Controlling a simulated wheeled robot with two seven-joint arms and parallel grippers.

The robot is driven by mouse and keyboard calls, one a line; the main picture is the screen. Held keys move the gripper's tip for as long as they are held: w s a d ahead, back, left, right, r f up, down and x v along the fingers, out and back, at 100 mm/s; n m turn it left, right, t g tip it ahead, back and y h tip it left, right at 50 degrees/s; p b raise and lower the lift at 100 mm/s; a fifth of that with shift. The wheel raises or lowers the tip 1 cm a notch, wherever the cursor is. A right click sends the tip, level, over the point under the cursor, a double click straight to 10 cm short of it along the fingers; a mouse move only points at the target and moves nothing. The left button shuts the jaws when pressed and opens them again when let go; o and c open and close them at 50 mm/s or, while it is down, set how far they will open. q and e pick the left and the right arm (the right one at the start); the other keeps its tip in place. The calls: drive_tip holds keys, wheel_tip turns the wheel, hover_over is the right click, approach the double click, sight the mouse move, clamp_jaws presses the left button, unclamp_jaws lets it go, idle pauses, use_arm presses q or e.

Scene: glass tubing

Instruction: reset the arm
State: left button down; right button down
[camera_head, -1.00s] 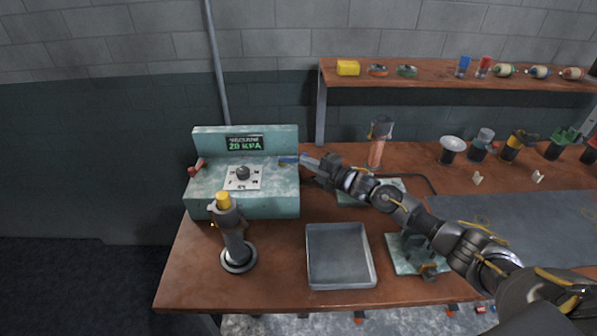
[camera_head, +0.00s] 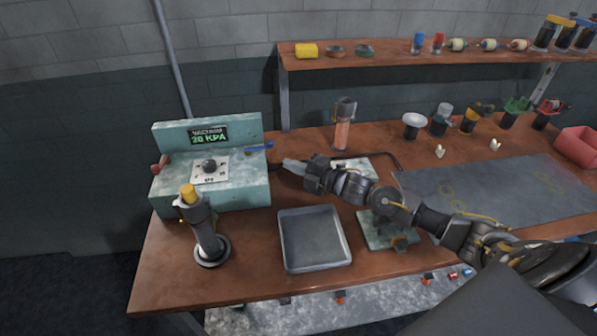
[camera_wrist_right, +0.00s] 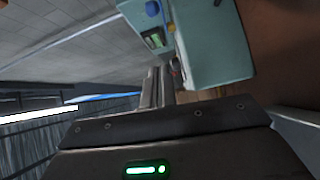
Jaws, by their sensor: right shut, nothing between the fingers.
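My right arm (camera_head: 385,203) reaches in from the lower right of the head view. Its gripper (camera_head: 286,165) is shut and empty, just right of the teal control box (camera_head: 235,195), with a small gap between them. In the right wrist view the shut fingers (camera_wrist_right: 160,75) point toward the teal box (camera_wrist_right: 215,45). A blue lever (camera_head: 259,147) sits on the box's right side, apart from the fingertips. My left gripper is not in view.
An empty metal tray (camera_head: 283,245) lies in front of the gripper. A yellow-topped upright tool (camera_head: 205,230) stands left of it. A clear tube stand (camera_head: 343,125) stands behind the arm. A shelf (camera_head: 385,60) runs along the wall.

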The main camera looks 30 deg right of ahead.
drive_tip(key=shift+v, duration=0.95)
drive_tip(key=shift+r, duration=0.1)
